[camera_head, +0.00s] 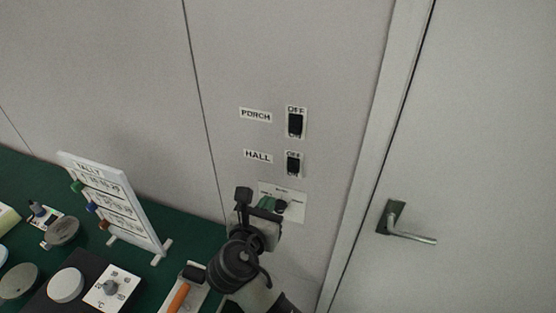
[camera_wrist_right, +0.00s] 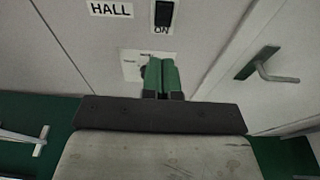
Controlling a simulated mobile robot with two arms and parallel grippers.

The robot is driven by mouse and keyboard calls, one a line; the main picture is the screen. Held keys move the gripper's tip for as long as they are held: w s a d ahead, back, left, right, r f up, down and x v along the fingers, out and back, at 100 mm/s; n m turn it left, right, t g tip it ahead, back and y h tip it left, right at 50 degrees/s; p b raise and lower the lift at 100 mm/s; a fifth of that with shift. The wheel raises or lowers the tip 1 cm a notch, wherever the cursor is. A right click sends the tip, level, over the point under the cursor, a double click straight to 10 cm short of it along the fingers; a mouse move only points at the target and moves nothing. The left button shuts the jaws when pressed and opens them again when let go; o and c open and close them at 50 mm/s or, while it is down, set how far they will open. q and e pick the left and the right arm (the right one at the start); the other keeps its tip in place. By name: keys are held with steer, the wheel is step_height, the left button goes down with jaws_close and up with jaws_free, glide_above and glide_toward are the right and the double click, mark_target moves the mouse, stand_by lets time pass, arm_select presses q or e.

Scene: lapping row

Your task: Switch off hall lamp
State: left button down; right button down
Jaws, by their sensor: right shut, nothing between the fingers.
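The hall switch (camera_head: 293,164) is a black rocker on a white plate on the grey wall, with a HALL label (camera_head: 257,156) to its left. OFF is printed above the rocker; in the right wrist view ON shows below the switch (camera_wrist_right: 164,13). I cannot tell which way the rocker is tipped. My right gripper (camera_head: 268,203) is below the switch, apart from it, its green fingers shut and empty. The fingers (camera_wrist_right: 162,76) also show in the right wrist view, in front of a lower plate. My left gripper is not in view.
A PORCH switch (camera_head: 295,124) sits just above. A plate with a dark knob (camera_head: 296,208) is below, partly hidden by my right gripper. A door handle (camera_head: 405,226) sticks out at right. A green bench (camera_head: 190,240) at left holds a tally board (camera_head: 118,205) and several tools.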

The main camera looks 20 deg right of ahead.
steer(key=shift+d+r, duration=0.2)
steer(key=shift+f, duration=0.1)
steer(key=b, duration=1)
glide_toward(291, 162)
steer(key=x, duration=0.3)
steer(key=f+x, duration=0.1)
steer(key=x, duration=0.2)
steer(key=shift+s, duration=0.1)
steer(key=shift+w+d+r+b, duration=0.3)
steer(key=shift+w+d+b, duration=0.2)
steer(key=shift+w, duration=0.2)
